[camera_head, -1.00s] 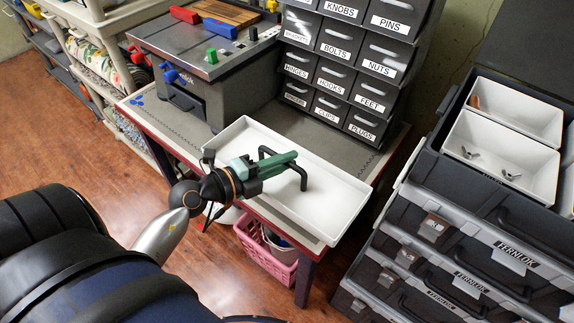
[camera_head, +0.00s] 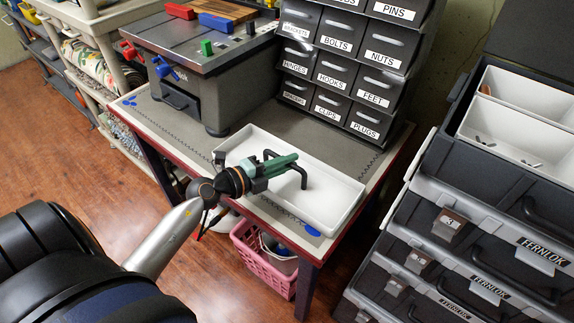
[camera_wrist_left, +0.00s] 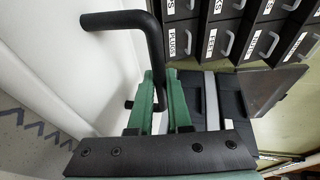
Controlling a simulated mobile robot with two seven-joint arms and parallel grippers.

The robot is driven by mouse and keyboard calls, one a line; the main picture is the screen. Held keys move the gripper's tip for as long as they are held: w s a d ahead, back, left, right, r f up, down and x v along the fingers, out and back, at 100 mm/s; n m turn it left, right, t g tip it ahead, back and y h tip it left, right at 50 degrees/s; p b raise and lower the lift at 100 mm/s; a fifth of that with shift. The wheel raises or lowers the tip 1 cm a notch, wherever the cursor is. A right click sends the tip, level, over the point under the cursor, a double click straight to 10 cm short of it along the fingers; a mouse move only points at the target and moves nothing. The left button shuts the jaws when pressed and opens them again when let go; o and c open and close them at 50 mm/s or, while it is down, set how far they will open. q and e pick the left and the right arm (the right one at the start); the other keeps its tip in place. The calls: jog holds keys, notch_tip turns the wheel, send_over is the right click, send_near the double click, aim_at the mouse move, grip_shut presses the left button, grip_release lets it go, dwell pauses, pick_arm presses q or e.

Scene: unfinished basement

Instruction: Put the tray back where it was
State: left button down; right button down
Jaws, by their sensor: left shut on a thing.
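The white shallow tray (camera_head: 325,203) has a black bar handle (camera_head: 304,178) and is over the front part of the grey-topped workbench (camera_head: 365,157). I cannot tell whether its underside touches the top. My left gripper (camera_head: 284,163), with green fingers, is shut on the tray's handle. The left wrist view shows the black handle (camera_wrist_left: 148,45) between the green fingers (camera_wrist_left: 160,85), with the white tray wall (camera_wrist_left: 60,50) beside it. My right gripper is in neither view.
A labelled drawer cabinet (camera_head: 332,77) stands behind the tray. A dark machine (camera_head: 210,85) stands at the bench's back left. A pink basket (camera_head: 262,265) is below the bench. Stacked toolboxes (camera_head: 450,235) stand at right, with white bins (camera_head: 518,130) on top.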

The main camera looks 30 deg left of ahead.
pick_arm(q)
jog(key=c, duration=1.3)
grip_release()
jog(key=shift+f, duration=0.1)
jog(key=o, duration=0.5)
jog(key=shift+c, duration=0.2)
jog(key=shift+s+r, duration=0.1)
jog(key=shift+r, duration=0.1)
jog(key=v, duration=1.2)
